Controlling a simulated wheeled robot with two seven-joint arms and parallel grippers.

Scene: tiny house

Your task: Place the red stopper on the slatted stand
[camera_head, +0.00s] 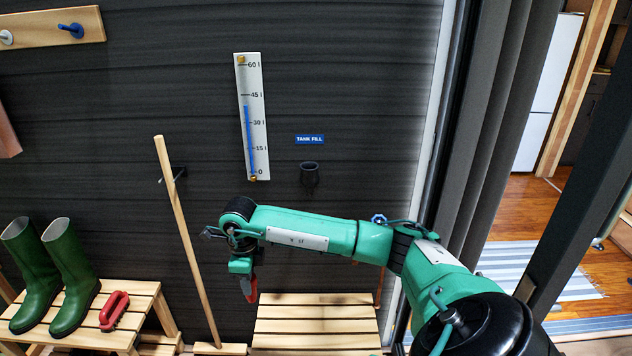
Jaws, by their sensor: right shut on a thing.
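My right gripper (243,270) points down in front of the dark wall. It is shut on the red stopper (251,291), which shows only in part below the jaws. The stopper is near the left back corner of a low wooden slatted stand (315,327) at the bottom middle. I cannot tell how high it is above the stand, and I see no clear contact. The visible slats of that stand are bare. My left gripper is not in view.
A slatted bench (95,338) at left holds green boots (68,275) and a red handled object (114,310). A wooden pole (188,243) leans on the wall beside my gripper. A gauge (252,117) and a black filler spout (310,173) are on the wall.

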